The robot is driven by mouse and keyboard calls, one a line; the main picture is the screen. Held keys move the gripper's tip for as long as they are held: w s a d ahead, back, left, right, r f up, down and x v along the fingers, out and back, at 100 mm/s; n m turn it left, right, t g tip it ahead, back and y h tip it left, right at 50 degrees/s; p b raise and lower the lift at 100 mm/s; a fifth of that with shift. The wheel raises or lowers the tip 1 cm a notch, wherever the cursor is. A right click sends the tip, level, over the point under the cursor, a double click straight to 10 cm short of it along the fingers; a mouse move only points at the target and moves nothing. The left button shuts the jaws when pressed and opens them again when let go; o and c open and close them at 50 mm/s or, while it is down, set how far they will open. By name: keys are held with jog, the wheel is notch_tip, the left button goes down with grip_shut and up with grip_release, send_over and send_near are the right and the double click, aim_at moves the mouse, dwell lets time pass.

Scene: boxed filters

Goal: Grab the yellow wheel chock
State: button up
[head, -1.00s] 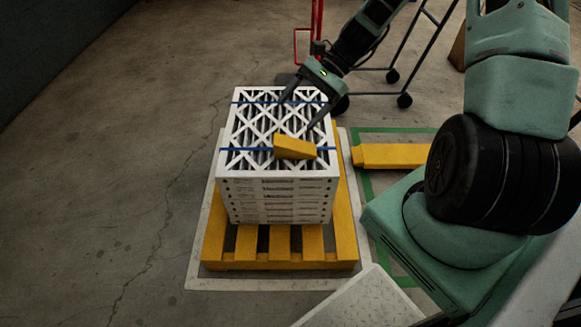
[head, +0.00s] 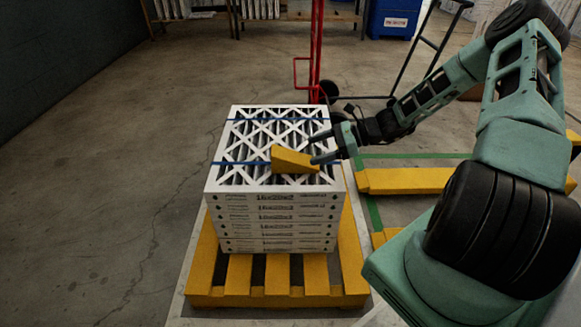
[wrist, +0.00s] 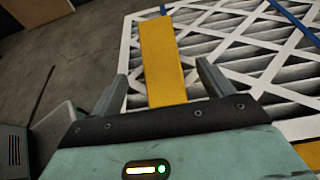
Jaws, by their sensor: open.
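The yellow wheel chock (head: 293,160) is a wedge lying on top of a stack of white-framed filters (head: 275,218), near its right front part. My gripper (head: 322,147) is at the right of the chock, its fingers open and pointing left toward it. In the wrist view, the chock (wrist: 162,62) lies ahead, with its near end between the fingertips of my open gripper (wrist: 163,82). The fingers stand to either side of it with gaps. Whether the fingers are low enough to straddle the chock is hard to tell.
The filter stack, bound with blue straps (head: 245,163), stands on a yellow pallet (head: 238,275). A red hand truck (head: 316,60) is behind it. Another yellow pallet (head: 415,180) lies to the right. The floor to the left is clear.

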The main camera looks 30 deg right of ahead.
aim_at(293, 156)
jog(key=b+x, duration=0.3)
jog(key=x, duration=0.5)
jog(key=shift+a+b, duration=0.15)
jog(key=shift+b, duration=0.2)
jog(key=shift+w+a, duration=0.15)
jog(key=shift+a, duration=0.05)
jog(key=c, duration=1.3)
